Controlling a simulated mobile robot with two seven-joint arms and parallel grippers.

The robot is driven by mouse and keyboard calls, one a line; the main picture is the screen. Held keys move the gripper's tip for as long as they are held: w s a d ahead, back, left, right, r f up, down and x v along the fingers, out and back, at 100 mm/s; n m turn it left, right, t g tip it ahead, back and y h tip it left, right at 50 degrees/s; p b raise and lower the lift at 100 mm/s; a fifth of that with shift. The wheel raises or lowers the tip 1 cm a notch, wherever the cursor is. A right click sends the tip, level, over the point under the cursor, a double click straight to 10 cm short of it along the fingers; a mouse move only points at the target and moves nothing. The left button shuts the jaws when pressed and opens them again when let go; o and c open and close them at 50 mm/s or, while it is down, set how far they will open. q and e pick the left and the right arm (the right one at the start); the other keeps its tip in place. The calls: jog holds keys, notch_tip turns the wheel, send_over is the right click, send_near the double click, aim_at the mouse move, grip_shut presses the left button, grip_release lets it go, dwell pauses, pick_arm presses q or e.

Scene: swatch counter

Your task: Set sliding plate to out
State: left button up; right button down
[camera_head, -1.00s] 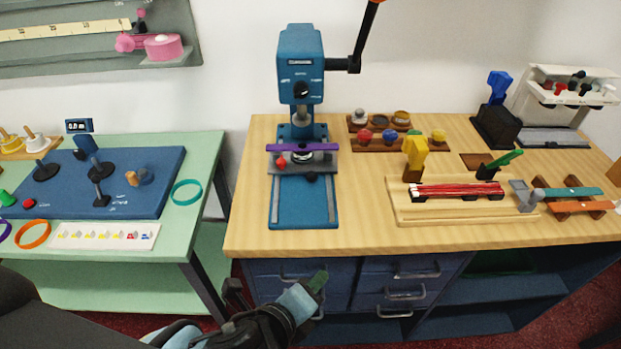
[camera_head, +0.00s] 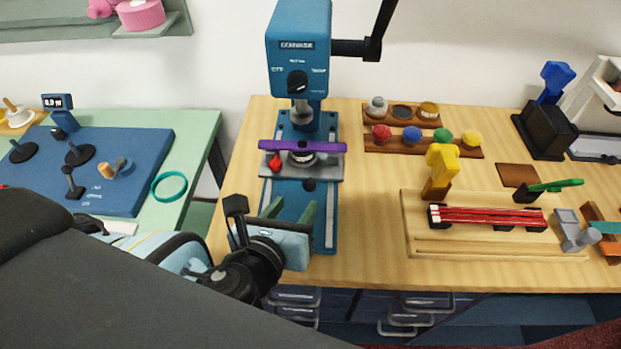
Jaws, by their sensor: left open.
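The blue press (camera_head: 299,50) stands on the wooden counter with a long blue base. A grey sliding plate (camera_head: 328,168) sits across rails toward the rear of that base, under the press head. A black knob (camera_head: 309,185) is at the plate's front edge, and a red knob (camera_head: 275,163) is at its left. A purple strip (camera_head: 325,147) crosses above the plate. My left gripper (camera_head: 291,211) is open, its two green fingers over the front part of the base, apart from and nearer than the black knob. It hides much of the base's front. My right gripper is out of view.
The press's black lever (camera_head: 381,30) rises at upper right. Right of the press are colored knobs on wooden racks (camera_head: 423,145), a yellow clamp (camera_head: 440,170) and a wooden board (camera_head: 425,240) with red strips. The counter just right of the base is clear. A green table (camera_head: 195,150) stands left.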

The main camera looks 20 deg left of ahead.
aim_at(307, 189)
pick_arm(q)
jog(key=b+x, duration=0.3)
jog(key=shift+w+f, duration=0.15)
jog(key=shift+f, duration=0.25)
jog(key=x, duration=0.1)
jog(key=b+x, duration=0.1)
jog(key=x, duration=0.1)
jog(key=shift+w+r, duration=0.1)
jog(key=shift+r, duration=0.1)
jog(key=shift+w+f, duration=0.15)
jog(key=shift+w, duration=0.35)
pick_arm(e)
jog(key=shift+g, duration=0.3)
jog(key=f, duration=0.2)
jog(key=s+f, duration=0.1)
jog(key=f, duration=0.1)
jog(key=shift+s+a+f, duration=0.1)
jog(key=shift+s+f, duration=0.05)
pick_arm(q)
jog(key=shift+c, duration=0.8)
grip_shut()
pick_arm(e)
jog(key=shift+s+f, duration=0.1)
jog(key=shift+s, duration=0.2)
